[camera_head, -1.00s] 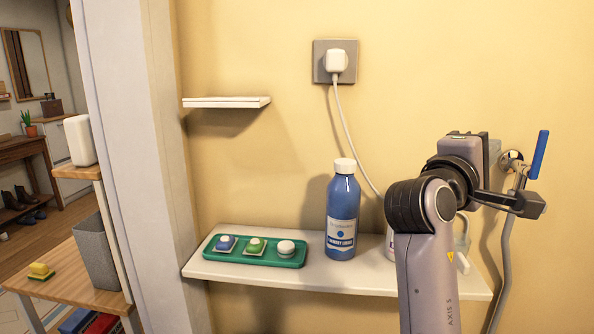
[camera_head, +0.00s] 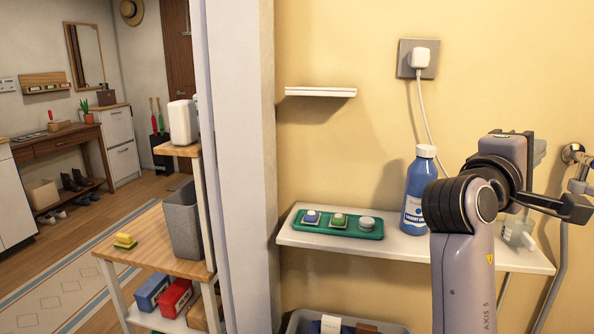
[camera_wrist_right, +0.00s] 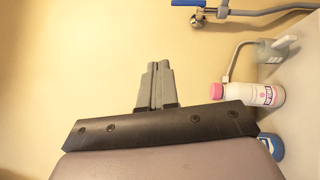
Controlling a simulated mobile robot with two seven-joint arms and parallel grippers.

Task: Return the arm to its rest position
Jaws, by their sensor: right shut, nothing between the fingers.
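My right arm (camera_head: 465,270) rises from the bottom right of the head view, bent at the wrist in front of the wall shelf. My right gripper shows in the wrist view (camera_wrist_right: 155,85). Its two grey fingers are together with nothing between them, in front of bare yellow wall. In the head view the wrist and a dark part of the hand show, but the fingertips are hidden. My left arm and gripper are not in view.
The wall shelf (camera_head: 300,240) holds a green tray (camera_head: 372,233) and a blue detergent bottle (camera_head: 415,195), close left of my arm. A pink-capped white bottle (camera_wrist_right: 262,95) shows in the wrist view. A water tap (camera_head: 574,153) and hose are at right. A wooden cart (camera_head: 165,245) stands left.

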